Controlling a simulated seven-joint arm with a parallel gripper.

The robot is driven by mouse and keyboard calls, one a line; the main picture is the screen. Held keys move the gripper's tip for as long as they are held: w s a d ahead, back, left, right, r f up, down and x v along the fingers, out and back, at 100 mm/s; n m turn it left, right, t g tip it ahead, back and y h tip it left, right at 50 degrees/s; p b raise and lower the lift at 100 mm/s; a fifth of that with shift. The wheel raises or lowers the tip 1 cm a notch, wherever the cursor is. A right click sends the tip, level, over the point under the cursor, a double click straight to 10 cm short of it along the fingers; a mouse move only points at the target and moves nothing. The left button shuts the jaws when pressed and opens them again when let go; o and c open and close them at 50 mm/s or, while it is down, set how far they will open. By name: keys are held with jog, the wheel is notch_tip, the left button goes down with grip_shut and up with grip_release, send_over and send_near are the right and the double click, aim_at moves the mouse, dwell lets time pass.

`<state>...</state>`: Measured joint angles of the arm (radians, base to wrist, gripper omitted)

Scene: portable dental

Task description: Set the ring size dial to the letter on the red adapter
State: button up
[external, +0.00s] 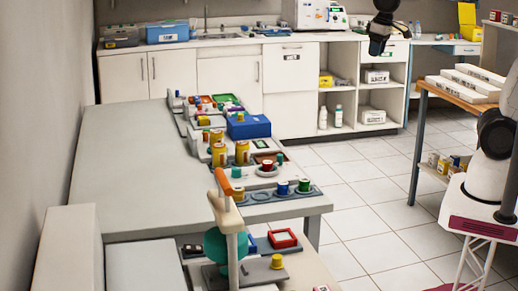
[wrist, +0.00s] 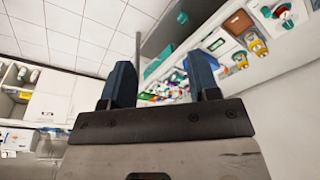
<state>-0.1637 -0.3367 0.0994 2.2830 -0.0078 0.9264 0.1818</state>
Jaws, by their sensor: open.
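My gripper (external: 378,46) hangs in the air at the upper right of the external view, in front of the back counter and far from the near benches. In the wrist view my gripper (wrist: 161,76) shows two dark blue fingers spread apart with nothing between them. A red square frame (external: 283,239) lies on the low near bench, and a small red-topped piece (external: 267,165) stands on the long grey bench. I cannot tell which is the red adapter, and no letter is readable. I cannot single out the ring size dial.
The long grey bench (external: 130,160) holds yellow jars (external: 219,155), a blue box (external: 248,127) and several small coloured parts. A post with an orange-tipped arm (external: 231,215) rises at the near bench. A wooden-topped shelf (external: 455,91) stands right. Tiled floor between is free.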

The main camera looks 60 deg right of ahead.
jog(key=w+a+f, duration=0.2)
jog(key=w+a, duration=0.7)
jog(key=w, duration=0.2)
jog(key=g, duration=0.2)
send_over(236, 169)
jog(key=f, duration=1.4)
jog(key=d+f, duration=0.1)
jog(key=f, duration=0.6)
jog(key=shift+f, duration=0.1)
jog(key=shift+w+a+f, duration=0.1)
jog(key=shift+a+f, duration=0.15)
jog(key=shift+a, duration=0.15)
jog(key=shift+f, duration=0.15)
jog(key=shift+f, duration=3.75)
